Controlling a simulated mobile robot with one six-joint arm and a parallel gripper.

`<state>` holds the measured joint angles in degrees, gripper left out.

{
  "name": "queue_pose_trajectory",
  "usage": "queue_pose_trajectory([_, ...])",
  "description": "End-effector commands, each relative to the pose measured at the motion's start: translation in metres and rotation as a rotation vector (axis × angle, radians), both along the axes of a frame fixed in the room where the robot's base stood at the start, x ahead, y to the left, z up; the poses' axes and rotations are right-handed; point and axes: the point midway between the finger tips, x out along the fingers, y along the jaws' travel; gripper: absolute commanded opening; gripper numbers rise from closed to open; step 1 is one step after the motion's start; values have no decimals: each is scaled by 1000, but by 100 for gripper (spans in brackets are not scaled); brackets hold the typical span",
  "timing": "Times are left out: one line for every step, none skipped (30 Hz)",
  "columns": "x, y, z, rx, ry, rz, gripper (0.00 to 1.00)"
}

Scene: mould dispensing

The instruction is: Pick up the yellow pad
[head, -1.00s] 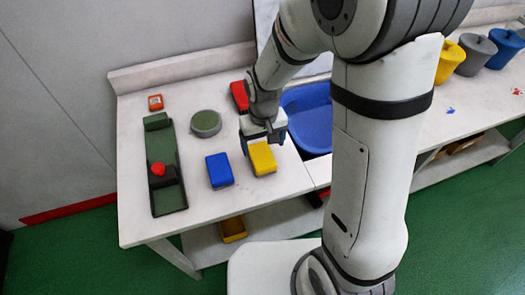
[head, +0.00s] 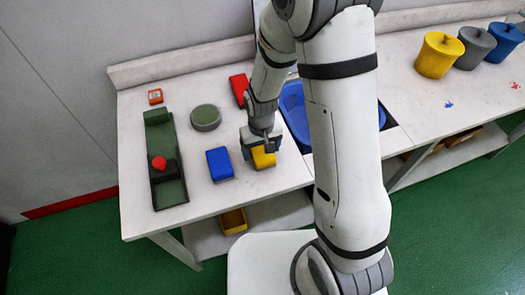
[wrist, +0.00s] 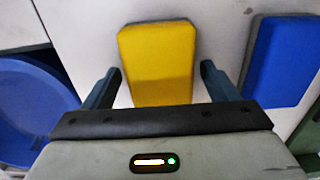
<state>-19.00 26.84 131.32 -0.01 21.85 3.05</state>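The yellow pad (head: 263,158) lies flat on the white table, to the right of the blue pad (head: 220,164). In the head view my gripper (head: 262,148) is over the yellow pad and hides its far part. In the wrist view the yellow pad (wrist: 158,62) lies between the two open fingers of my gripper (wrist: 162,82), with a gap on each side. The blue pad (wrist: 283,60) is beyond the right finger. I cannot tell the exact height of the fingers above the table.
A red pad (head: 239,90) and a round green-topped item (head: 205,117) lie farther back. A blue basin (head: 294,112) is sunk at the right. A green device with a red knob (head: 158,162) is at left. Lidded pots (head: 439,55) stand far right.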

Motion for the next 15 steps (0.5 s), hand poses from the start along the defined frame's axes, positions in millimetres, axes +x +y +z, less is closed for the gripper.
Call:
queue_pose_trajectory([0,0,0,0,0,0,76])
queue_pose_trajectory([0,0,0,0,0,0,74])
queue_pose_trajectory([0,0,0,0,0,0,71])
queue_pose_trajectory([0,0,0,0,0,0,68])
queue_pose_trajectory([0,0,0,0,0,0,66])
queue_pose_trajectory([0,0,0,0,0,1,62])
queue_pose_trajectory([0,0,0,0,0,1,60])
queue_pose_trajectory([0,0,0,0,0,1,58])
queue_pose_trajectory([0,0,0,0,0,1,54])
queue_pose_trajectory([0,0,0,0,0,1,52])
queue_pose_trajectory([0,0,0,0,0,1,49])
queue_pose_trajectory([0,0,0,0,0,1,46])
queue_pose_trajectory([0,0,0,0,0,1,44])
queue_pose_trajectory([0,0,0,0,0,1,41])
queue_pose_trajectory([0,0,0,0,0,1,38])
